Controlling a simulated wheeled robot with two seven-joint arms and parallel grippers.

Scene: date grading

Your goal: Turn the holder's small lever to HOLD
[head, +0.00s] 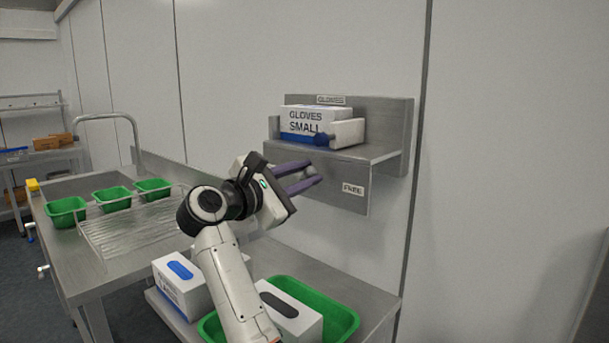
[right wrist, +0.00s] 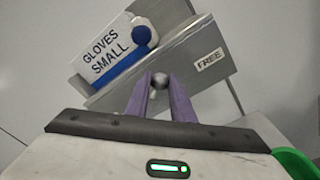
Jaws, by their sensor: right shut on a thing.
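The steel glove holder (head: 392,130) is on the wall and holds a white and blue box marked GLOVES SMALL (head: 300,118). A FREE label (head: 353,189) is on its front plate. No HOLD label shows. My right gripper (head: 314,173) is in front of that plate, left of the FREE label. In the right wrist view its purple fingers are shut on the lever's round grey knob (right wrist: 160,80), below the box and left of the FREE label (right wrist: 208,65). My left gripper is not in view.
A white arm with a dark blue knob (head: 322,139) stands against the box front. Below, a lower shelf carries a blue-marked box (head: 182,284), a dark-slotted box (head: 290,308) and a green tray (head: 343,318). Several green bins (head: 66,212) stand on the steel table at left.

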